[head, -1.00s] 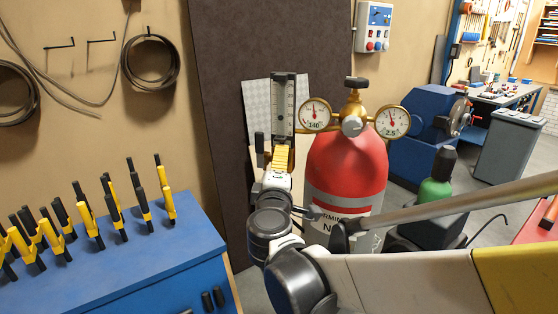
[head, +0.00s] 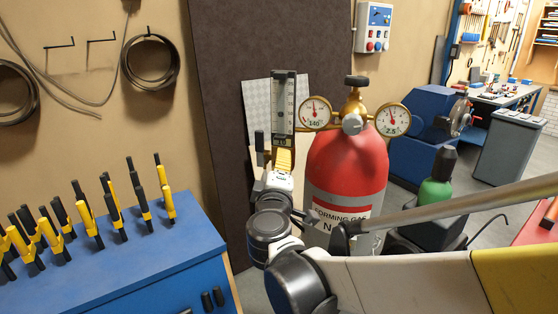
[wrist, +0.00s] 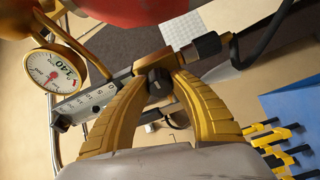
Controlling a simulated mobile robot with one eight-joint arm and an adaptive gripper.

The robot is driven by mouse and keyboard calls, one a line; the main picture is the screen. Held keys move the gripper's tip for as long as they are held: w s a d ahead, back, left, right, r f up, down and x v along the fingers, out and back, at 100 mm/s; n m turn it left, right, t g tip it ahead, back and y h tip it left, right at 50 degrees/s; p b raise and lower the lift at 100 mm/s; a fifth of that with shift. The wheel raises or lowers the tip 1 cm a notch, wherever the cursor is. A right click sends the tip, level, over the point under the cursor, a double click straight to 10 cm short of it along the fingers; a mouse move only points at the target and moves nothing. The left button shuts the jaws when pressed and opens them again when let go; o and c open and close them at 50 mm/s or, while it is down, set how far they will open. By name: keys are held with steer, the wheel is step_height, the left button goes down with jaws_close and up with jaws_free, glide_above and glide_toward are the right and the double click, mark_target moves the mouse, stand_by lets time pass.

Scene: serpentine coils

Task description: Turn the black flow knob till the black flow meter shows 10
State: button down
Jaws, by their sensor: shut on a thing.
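The flow meter (head: 284,103) is a tall, dark-framed tube with a pale scale, upright left of the regulator gauges. It also shows tilted in the wrist view (wrist: 92,102). Its reading is too small to make out. The black flow knob (wrist: 157,84) sits between the fingertips at the meter's base; in the head view my gripper hides it. My gripper (wrist: 160,74), with yellow ribbed fingers, is shut on the knob. It also shows in the head view (head: 283,152), just below the meter.
A red gas cylinder (head: 345,165) stands right of my gripper, with two round gauges (head: 315,112) (head: 393,120) above it. A black hose fitting (wrist: 206,44) is close beside my fingers. A blue bench (head: 160,262) with several yellow-black clamps stands at left.

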steer(key=c, duration=1.1)
jaws_free()
steer(key=shift+w, duration=0.1)
steer(key=s, duration=0.8)
steer(key=s+a, duration=0.1)
steer(key=s, duration=0.3)
steer(key=shift+f, duration=0.1)
